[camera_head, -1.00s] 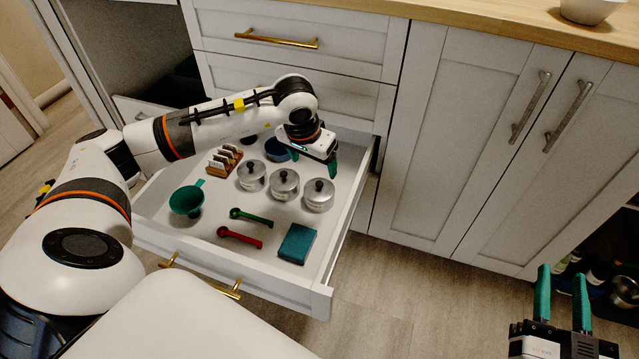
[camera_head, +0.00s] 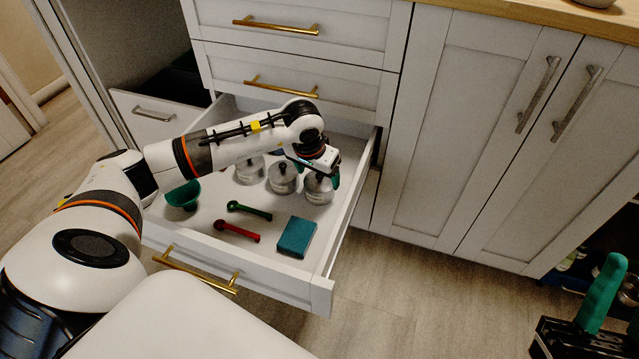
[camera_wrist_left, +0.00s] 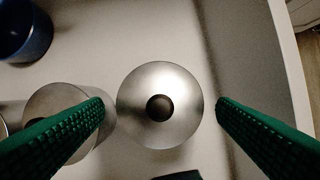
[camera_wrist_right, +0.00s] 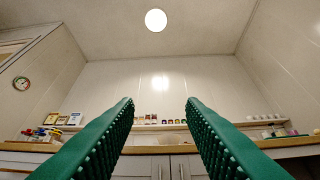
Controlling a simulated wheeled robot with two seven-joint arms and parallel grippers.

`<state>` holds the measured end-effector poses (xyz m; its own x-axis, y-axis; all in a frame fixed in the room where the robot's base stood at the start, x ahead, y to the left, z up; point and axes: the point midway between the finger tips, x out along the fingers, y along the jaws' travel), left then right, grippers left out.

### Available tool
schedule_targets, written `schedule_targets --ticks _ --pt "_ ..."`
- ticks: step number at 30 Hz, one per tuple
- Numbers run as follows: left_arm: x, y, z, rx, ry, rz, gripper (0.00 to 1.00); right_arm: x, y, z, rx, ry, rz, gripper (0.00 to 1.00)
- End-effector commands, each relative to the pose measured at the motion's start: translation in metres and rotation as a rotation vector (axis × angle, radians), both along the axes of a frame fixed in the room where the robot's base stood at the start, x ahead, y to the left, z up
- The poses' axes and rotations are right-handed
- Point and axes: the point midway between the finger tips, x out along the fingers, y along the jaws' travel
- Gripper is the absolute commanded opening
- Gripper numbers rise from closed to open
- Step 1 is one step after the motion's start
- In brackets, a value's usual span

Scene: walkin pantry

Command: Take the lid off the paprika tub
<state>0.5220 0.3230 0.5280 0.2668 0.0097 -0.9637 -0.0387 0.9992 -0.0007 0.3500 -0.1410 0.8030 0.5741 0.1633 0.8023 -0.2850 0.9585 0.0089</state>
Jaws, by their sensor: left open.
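Three round metal tubs with steel lids and black knobs stand in a row in the open drawer: a left one (camera_head: 249,172), a middle one (camera_head: 282,181) and a right one (camera_head: 318,192). Their labels are too small to read, so I cannot tell which is paprika. My left gripper (camera_wrist_left: 160,105) is open above the right tub, and its fingers are on either side of that tub's lid (camera_wrist_left: 185,82) in the left wrist view. The black knob (camera_wrist_left: 160,108) is between them, apart from both. My right gripper (camera_wrist_right: 160,102) is open and empty, away from the drawer.
The drawer (camera_head: 320,285) also holds a green funnel (camera_head: 184,195), green (camera_head: 249,211) and red (camera_head: 237,232) measuring spoons, and a teal box (camera_head: 297,237). A blue bowl (camera_wrist_left: 22,30) lies beyond the tubs. The drawer's side wall (camera_wrist_left: 290,75) is close to the right tub.

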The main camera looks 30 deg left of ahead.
Motion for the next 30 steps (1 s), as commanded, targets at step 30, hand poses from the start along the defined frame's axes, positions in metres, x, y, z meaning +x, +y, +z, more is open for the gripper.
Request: schedule_targets --ticks 30 --pt "0.0033 0.0003 -0.0092 0.001 -0.001 0.001 0.47 -0.013 -0.0022 0.0077 0.028 -0.092 0.005 0.36"
